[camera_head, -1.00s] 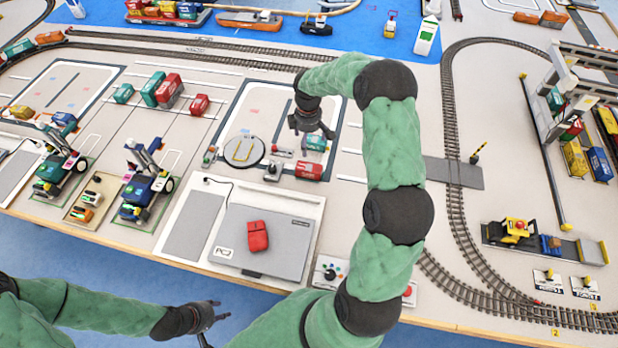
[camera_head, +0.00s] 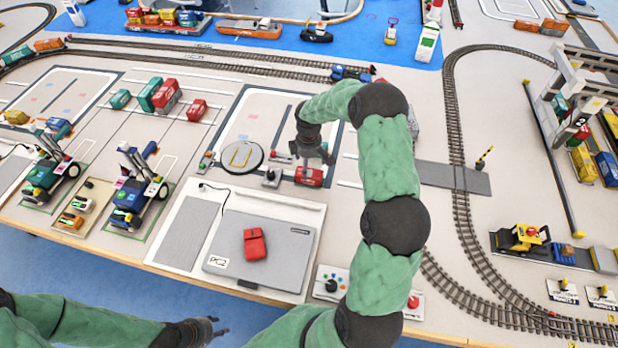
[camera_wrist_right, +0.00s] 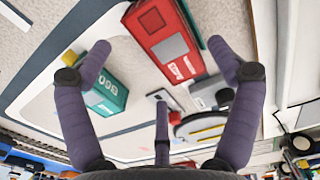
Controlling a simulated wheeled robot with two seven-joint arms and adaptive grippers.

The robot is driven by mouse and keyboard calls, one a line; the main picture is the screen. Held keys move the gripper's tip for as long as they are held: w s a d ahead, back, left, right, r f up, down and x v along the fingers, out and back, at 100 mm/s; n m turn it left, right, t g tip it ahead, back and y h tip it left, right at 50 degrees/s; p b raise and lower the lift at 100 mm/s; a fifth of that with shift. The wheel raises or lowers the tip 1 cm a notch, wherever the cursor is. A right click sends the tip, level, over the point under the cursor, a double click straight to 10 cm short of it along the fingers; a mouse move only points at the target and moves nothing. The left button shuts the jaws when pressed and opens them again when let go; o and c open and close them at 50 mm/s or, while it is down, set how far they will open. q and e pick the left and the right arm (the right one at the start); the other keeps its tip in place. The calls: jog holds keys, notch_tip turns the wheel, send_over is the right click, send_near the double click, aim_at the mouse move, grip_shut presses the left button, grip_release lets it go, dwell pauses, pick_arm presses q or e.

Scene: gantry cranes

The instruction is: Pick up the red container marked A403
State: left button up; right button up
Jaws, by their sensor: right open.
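A red container (camera_head: 309,176) lies on the marked pad in the head view, just below my right gripper (camera_head: 315,155). In the right wrist view the red container (camera_wrist_right: 168,42) lies between and beyond the spread fingers of my right gripper (camera_wrist_right: 160,62), not touching them as far as I can see. Its lettering is too small to read. A teal container (camera_wrist_right: 107,92) lies beside it, near the left finger; the gripper hides it in the head view. My right gripper is open and empty. My left gripper (camera_head: 207,330) hangs low in front of the table; its fingers are unclear.
A round disc (camera_head: 242,157) and small grey devices stand left of the red container. Other red containers (camera_head: 167,97) (camera_head: 197,110) stand further left. A red item (camera_head: 255,244) lies on the grey laptop-like panel (camera_head: 290,245). A gantry crane (camera_head: 575,85) and tracks are right.

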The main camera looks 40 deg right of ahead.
aim_at(310, 171)
jog(key=f, duration=0.1)
jog(key=f+b, duration=0.1)
jog(key=f, duration=0.2)
jog(key=shift+s+f, duration=0.25)
jog(key=shift+f, duration=0.05)
jog(key=c, duration=1.3)
jog(key=shift+a+r, duration=0.1)
